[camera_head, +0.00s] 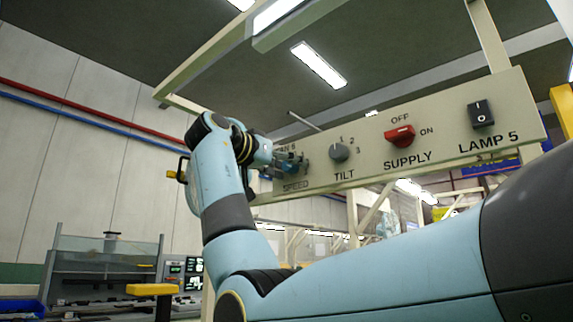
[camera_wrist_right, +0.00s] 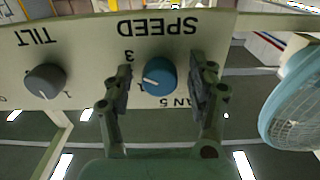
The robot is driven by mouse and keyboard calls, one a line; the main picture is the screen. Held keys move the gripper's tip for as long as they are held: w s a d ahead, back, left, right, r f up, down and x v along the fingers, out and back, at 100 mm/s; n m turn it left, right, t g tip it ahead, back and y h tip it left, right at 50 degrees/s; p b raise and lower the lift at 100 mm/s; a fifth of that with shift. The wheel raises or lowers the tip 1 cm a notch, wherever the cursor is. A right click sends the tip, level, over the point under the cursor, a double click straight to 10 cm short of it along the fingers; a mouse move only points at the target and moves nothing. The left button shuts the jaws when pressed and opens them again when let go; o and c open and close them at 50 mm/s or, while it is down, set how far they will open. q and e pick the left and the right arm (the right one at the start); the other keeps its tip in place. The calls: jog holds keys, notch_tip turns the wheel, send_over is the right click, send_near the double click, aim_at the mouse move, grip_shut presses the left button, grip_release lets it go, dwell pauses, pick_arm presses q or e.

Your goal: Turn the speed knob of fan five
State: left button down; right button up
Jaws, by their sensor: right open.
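The blue speed knob (camera_wrist_right: 160,76) sits on the cream panel under the upside-down word SPEED in the right wrist view, with part of the FAN 5 label beside it. Its white mark points to the left in that view, close to the 1. My right gripper (camera_wrist_right: 158,88) is open, with one finger on each side of the knob and a visible gap on both sides. In the head view the right gripper (camera_head: 290,164) is at the panel's left end and partly hides the knob. My left gripper is not in view.
The panel (camera_head: 372,172) also carries a grey TILT knob (camera_head: 340,152), a red SUPPLY switch (camera_head: 400,136) and a black LAMP 5 rocker (camera_head: 481,115). A fan (camera_wrist_right: 296,100) with a blue rim stands at the right of the wrist view. My right arm covers much of the head view's lower part.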

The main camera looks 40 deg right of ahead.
jog(key=c, duration=1.1)
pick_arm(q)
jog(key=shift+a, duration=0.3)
pick_arm(e)
jog(key=shift+c, duration=0.2)
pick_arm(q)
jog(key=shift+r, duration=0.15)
pick_arm(e)
jog(key=n+p, duration=0.2)
jog(key=n, duration=0.1)
jog(key=shift+r+n, duration=0.1)
jog(key=shift+n, duration=0.3)
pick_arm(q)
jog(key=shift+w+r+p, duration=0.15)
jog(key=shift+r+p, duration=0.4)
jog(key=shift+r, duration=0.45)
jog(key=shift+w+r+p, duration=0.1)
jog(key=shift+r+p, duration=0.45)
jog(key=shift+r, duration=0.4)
pick_arm(e)
jog(key=shift+s+n, duration=0.1)
jog(key=shift+n, duration=1.8)
